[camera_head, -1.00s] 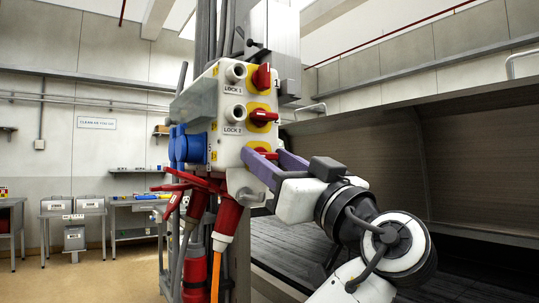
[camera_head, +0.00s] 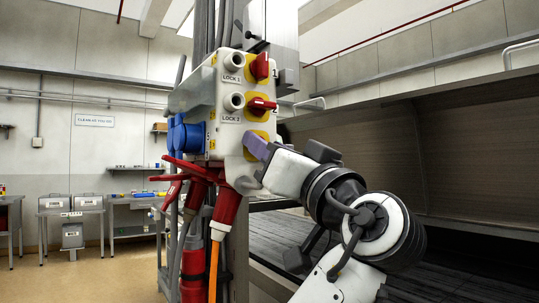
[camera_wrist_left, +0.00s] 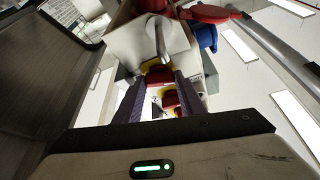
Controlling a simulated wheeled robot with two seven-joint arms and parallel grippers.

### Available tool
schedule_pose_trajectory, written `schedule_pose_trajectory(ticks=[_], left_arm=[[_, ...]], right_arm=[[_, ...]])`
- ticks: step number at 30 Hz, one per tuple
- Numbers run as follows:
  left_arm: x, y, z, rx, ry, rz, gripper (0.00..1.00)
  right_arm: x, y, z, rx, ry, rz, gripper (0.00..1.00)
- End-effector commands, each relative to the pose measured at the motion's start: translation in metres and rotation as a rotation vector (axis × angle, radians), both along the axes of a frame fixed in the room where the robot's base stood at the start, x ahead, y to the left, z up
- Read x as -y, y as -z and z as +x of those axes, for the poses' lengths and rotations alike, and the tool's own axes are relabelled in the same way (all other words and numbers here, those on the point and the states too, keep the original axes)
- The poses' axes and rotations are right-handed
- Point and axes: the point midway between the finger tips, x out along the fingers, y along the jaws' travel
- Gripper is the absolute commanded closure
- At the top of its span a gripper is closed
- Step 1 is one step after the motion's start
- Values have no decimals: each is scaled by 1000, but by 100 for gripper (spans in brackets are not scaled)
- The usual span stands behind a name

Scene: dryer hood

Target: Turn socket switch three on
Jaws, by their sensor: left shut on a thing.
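The white socket box (camera_head: 205,72) hangs on a column, with red rotary switches on yellow plates down its right face. The top red switch (camera_head: 260,67) is marked 1 and the second red switch (camera_head: 262,105) is marked 2. Switch three's yellow plate (camera_head: 249,149) shows below them; its red handle is hidden by my left gripper (camera_head: 254,146) in the head view. In the left wrist view a red handle (camera_wrist_left: 159,76) sits between the purple fingers of my left gripper (camera_wrist_left: 161,80), which is shut on it. My right gripper is not in view.
Blue sockets (camera_head: 187,137) and red plugs (camera_head: 225,212) with hanging cables are on the box's left and underside, close to my gripper. A large dark hood (camera_head: 375,150) stands on the right. Work tables (camera_head: 70,212) stand far back left, with open floor before them.

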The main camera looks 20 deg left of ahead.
Motion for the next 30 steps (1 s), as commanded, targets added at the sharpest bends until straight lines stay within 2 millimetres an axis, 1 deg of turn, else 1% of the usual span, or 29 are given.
schedule_pose_trajectory(ticks=[2, 11, 17, 22, 30], left_arm=[[0, 2, -1, -55, 5, 42, 86], [-1, -2, -2, -281, 5, 216, 86], [-1, -5, -3, -431, 5, 333, 86], [-2, -7, -3, -559, 4, 434, 86], [-2, -9, -3, -757, 4, 589, 86]], right_arm=[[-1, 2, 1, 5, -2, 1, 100], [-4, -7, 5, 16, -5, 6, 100], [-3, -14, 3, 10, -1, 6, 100], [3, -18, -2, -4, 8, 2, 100], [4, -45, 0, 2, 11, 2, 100]])
